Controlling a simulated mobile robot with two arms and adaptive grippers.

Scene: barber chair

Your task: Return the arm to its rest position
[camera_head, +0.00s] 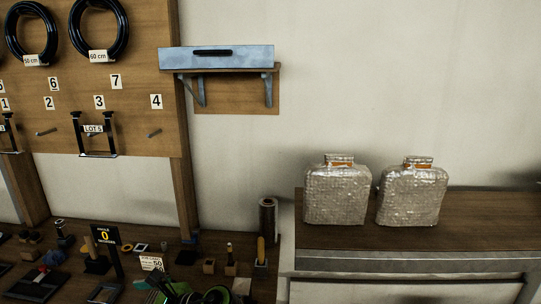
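Neither of my grippers shows in the head view, and no part of either arm can be made out. What they hold, if anything, cannot be seen.
A wooden pegboard (120,135) with black coils and numbered pegs hangs at left. A grey box (217,58) sits on a wall shelf. Two wrapped packages (337,195) (411,197) stand on the right bench (450,241). Small tools crowd the lower-left bench (190,230). Bare wall (410,80) fills the upper right.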

